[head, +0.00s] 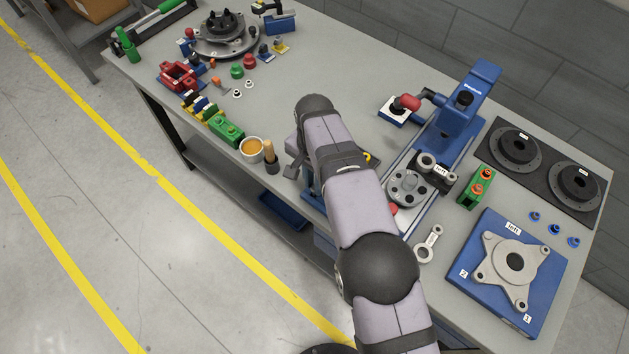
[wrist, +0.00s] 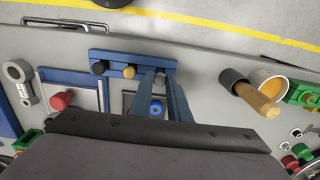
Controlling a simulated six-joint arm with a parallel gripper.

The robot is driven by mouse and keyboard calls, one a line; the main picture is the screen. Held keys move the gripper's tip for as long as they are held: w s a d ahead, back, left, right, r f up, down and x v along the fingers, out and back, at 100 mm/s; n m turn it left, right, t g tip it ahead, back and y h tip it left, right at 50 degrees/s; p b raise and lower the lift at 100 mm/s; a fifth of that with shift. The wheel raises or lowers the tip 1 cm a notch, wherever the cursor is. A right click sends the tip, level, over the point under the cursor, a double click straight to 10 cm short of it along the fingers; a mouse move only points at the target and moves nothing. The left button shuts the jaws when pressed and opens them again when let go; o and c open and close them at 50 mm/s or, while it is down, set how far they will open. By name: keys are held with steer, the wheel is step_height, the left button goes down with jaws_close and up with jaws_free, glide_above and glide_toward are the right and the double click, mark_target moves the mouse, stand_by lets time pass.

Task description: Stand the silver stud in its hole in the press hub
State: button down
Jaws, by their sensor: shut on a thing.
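My gripper (wrist: 160,76) is over the front side of the bench. In the wrist view its two blue fingers close together on a small dark thing at their tips, which I cannot identify. In the head view the gripper (head: 294,170) is partly hidden behind my arm. The press hub appears to be the grey round part (head: 408,188) on the blue press's bed, to the right of my arm and apart from my gripper. I cannot make out the silver stud for certain in either view, and the hub's hole is too small to tell.
The blue press (head: 458,110) stands behind the hub. A blue rack (wrist: 112,62) with knobbed handles lies at the bench's front edge by my fingers. An orange-filled cup (head: 252,150) and a wooden-handled tool (head: 270,155) stand left of my arm.

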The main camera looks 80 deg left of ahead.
steer(key=shift+r, duration=0.45)
steer(key=shift+r+p, duration=1.2)
steer(key=shift+r, duration=0.3)
steer(key=shift+w, duration=0.1)
steer(key=w+d+r+m+p, duration=0.1)
steer(key=w+r+m+p, duration=0.1)
steer(key=w, duration=0.7)
steer(key=w+d+r+m+p, duration=0.2)
steer(key=w+r, duration=0.3)
steer(key=w, duration=0.5)
steer(key=shift+w, duration=0.2)
